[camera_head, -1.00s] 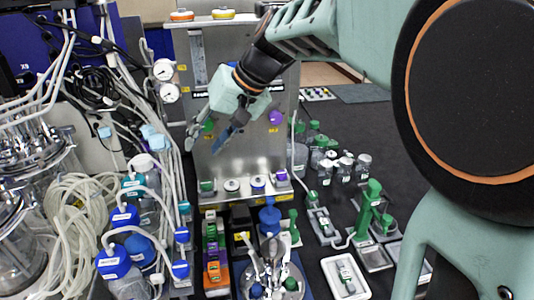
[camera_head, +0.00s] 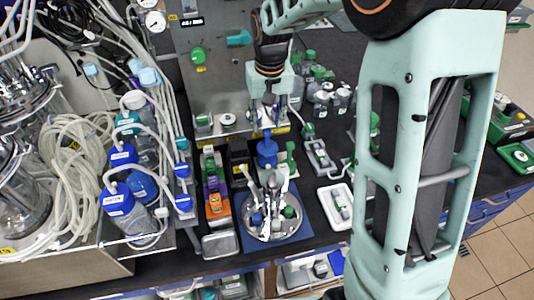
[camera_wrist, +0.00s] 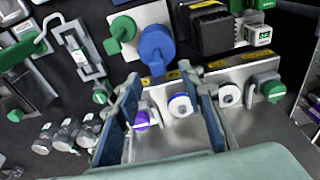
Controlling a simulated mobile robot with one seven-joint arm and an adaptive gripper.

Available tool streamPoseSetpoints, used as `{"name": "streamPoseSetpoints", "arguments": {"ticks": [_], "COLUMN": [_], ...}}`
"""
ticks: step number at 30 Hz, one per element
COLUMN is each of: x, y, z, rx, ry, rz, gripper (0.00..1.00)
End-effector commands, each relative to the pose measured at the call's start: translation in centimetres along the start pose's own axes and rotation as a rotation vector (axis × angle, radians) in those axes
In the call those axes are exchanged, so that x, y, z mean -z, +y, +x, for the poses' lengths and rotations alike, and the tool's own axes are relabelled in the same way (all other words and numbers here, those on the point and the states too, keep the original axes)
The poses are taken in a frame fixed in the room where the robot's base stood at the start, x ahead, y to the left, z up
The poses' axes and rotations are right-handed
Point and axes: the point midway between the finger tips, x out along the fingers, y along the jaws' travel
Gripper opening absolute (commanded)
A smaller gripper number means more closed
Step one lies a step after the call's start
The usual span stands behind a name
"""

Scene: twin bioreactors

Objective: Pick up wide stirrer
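My gripper (camera_head: 268,118) points down in front of the steel cabinet, above its lower ledge. In the wrist view its two blue-padded fingers (camera_wrist: 162,105) are apart, with nothing held. Between them, beyond the tips, a purple knob (camera_wrist: 142,121) and a white knob with a blue rim (camera_wrist: 181,105) show on the ledge. A round metal holder (camera_head: 268,238) on a blue mat bears several metal tools (camera_head: 272,187), some with blue or green parts. It stands nearer to the camera than my gripper. I cannot tell which tool, if any, is the wide stirrer.
A blue-capped item (camera_head: 266,150) and a dark block (camera_head: 239,158) stand between the ledge and holder. Blue-capped bottles (camera_head: 118,201) and tubing (camera_head: 75,150) crowd the left. A white tray (camera_head: 327,213) lies right of the holder. Small jars (camera_head: 340,100) stand at the back right.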

Motion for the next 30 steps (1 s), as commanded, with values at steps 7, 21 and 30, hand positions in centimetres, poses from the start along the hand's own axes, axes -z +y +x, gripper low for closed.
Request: {"name": "streamPoseSetpoints", "arguments": {"ticks": [7, 21, 30], "x": [-0.2, -0.1, -0.1], "y": [0.2, 0.3, 0.3], "z": [2.7, 5.4, 5.4], "rx": [0.001, 0.000, 0.000], "ry": [-0.005, 0.001, 0.001], "rz": [0.000, 0.000, 0.000], "gripper": [0.36, 0.36, 0.03]}}
